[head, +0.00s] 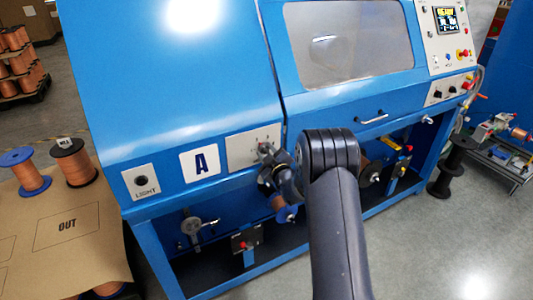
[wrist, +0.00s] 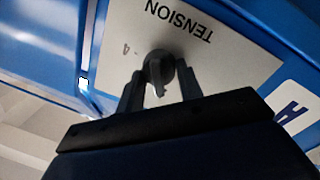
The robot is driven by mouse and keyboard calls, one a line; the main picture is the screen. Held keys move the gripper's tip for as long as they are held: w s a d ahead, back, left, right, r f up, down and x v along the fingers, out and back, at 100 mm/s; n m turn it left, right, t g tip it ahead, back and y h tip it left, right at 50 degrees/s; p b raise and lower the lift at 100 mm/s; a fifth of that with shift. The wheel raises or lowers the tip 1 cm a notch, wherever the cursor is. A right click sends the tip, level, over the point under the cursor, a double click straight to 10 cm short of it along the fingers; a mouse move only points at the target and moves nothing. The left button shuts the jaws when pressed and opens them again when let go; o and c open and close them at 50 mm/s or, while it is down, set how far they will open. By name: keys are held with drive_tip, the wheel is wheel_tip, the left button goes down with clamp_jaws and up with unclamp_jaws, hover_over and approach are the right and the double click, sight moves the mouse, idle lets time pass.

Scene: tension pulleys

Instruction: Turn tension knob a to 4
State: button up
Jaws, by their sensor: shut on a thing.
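The tension knob (wrist: 159,69) is a round dark knob on a pale plate marked TENSION, seen upside down in the wrist view. A grey pointer on it is turned toward the bottom of that view. The numeral 4 shows on the plate to the left of the knob. My gripper (wrist: 160,88) has one finger on each side of the knob and is shut on it. In the head view my gripper (head: 266,152) is at the plate (head: 240,148) right of the A sign (head: 200,162), and it hides most of the knob.
The blue machine (head: 180,70) fills the middle, with a light knob (head: 141,180) at left and a control panel (head: 446,35) at right. Pulleys and spools sit in the open bay below. A table with spools (head: 75,162) stands at left.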

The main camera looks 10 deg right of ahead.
drive_tip(key=shift+f+m+b, duration=0.1)
drive_tip(key=shift+m+b, duration=0.2)
drive_tip(key=shift+b, duration=0.1)
drive_tip(key=shift+m+b, duration=0.5)
drive_tip(key=shift+b, duration=0.2)
drive_tip(key=m+b, duration=0.2)
drive_tip(key=shift+m, duration=0.3)
drive_tip(key=m, duration=0.2)
drive_tip(key=shift+d+r+m+g, duration=0.1)
drive_tip(key=shift+r+m+g, duration=0.1)
drive_tip(key=shift+m+g, duration=0.15)
drive_tip(key=m, duration=0.3)
drive_tip(key=shift+d+r, duration=0.1)
drive_tip(key=shift+r, duration=0.05)
drive_tip(key=m+p, duration=0.2)
drive_tip(key=m, duration=0.1)
drive_tip(key=shift+w+m+g+y, duration=0.1)
drive_tip(key=shift+m+g+y, duration=0.15)
drive_tip(key=shift+m+y, duration=0.1)
drive_tip(key=m+p, duration=0.2)
drive_tip(key=m, duration=0.1)
drive_tip(key=shift+d+y, duration=0.15)
drive_tip(key=shift+y, duration=0.1)
drive_tip(key=m+p, duration=0.1)
drive_tip(key=m, duration=0.1)
drive_tip(key=m+p, duration=0.1)
drive_tip(key=m, duration=0.2)
drive_tip(key=shift+f+m+g+y, duration=0.2)
drive_tip(key=shift+m+g+y, duration=0.1)
drive_tip(key=shift+y, duration=0.1)
